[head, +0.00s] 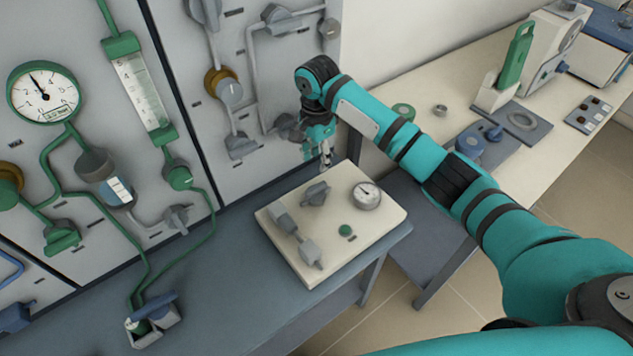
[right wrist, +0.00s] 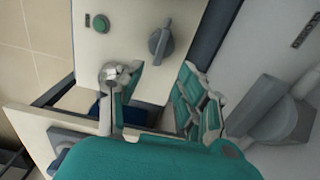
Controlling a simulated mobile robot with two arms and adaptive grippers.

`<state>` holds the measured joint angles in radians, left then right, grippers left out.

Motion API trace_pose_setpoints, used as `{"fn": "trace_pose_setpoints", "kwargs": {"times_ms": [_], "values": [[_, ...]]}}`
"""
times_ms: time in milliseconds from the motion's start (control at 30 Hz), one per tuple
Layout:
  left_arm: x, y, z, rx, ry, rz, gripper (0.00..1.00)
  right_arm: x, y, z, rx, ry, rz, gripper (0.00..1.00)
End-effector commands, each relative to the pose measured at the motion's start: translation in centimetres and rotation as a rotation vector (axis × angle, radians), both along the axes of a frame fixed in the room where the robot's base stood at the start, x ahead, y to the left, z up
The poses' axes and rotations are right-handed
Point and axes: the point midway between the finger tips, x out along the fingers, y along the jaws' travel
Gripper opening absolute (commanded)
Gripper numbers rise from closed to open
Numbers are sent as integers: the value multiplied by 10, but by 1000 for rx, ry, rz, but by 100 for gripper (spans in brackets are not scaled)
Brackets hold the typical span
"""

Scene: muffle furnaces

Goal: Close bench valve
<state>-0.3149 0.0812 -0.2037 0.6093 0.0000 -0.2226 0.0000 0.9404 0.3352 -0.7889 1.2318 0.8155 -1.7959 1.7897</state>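The bench valve appears to be the grey knob (head: 316,193) on the cream panel box (head: 285,222), which sits on the grey bench. The knob also shows in the right wrist view (right wrist: 160,42), beyond the fingertips. My right gripper (head: 326,160) is above the back edge of the box, apart from the knob. In the right wrist view its fingers (right wrist: 160,72) are spread and empty, with the knob roughly in line with the gap. My left gripper is not in view.
The box also carries a gauge (head: 366,195), a green button (head: 345,230) and grey fittings (head: 297,236). A wall panel with knobs and pipes (head: 230,90) stands close behind the gripper. A cream table (head: 440,85) with lab items is at the right. The bench front-left has free room.

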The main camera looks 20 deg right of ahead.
Motion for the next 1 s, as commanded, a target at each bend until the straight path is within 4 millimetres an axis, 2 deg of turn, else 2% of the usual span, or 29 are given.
{"fn": "trace_pose_setpoints", "kwargs": {"times_ms": [167,300,500,667,933,1000], "values": [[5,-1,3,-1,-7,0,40,-1,0,-40,-1,4,0,38],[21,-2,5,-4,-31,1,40,0,0,-69,-1,3,0,38],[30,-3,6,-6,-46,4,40,0,0,-98,0,0,1,38],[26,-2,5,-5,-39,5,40,0,0,-109,0,-1,1,38],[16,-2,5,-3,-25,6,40,0,0,-110,1,-2,2,38],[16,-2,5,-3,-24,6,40,0,0,-110,1,-2,2,31]]}}
